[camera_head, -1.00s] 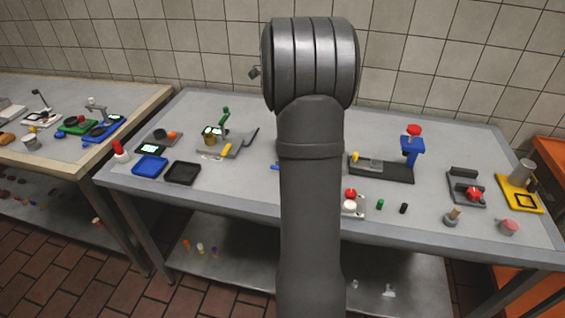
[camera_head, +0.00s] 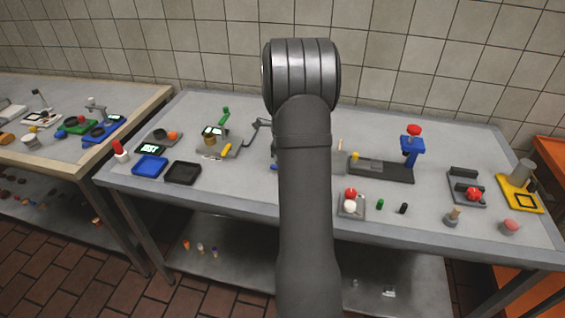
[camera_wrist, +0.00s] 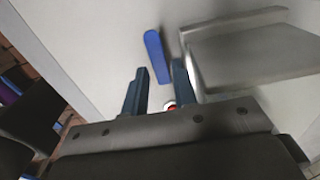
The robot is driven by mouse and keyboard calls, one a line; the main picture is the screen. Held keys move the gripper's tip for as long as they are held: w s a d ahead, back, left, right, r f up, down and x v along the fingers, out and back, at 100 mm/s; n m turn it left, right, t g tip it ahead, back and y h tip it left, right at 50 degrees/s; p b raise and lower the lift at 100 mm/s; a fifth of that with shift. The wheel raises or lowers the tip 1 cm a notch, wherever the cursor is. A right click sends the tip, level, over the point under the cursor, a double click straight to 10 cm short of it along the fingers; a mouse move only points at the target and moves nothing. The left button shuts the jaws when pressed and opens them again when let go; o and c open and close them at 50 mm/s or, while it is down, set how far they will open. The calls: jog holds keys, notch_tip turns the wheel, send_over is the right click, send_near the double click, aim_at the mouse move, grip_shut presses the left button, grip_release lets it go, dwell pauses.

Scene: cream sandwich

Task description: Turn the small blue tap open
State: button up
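The small blue tap handle (camera_wrist: 155,54) is a rounded blue bar in the wrist view, ahead of my fingers. Its near end shows between the tips of my gripper (camera_wrist: 159,70), with bare gaps on both sides. The two dark fingers are apart and nothing is held. I cannot tell how far below the tips the handle lies. In the head view only a small blue bit (camera_head: 274,168) shows at the left edge of my arm, which hides my gripper and most of the tap.
A grey metal block (camera_wrist: 245,52) stands close to the right finger. A small red and white thing (camera_wrist: 170,106) shows between the fingers.

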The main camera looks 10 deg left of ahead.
jog(key=shift+f, duration=0.3)
grip_shut()
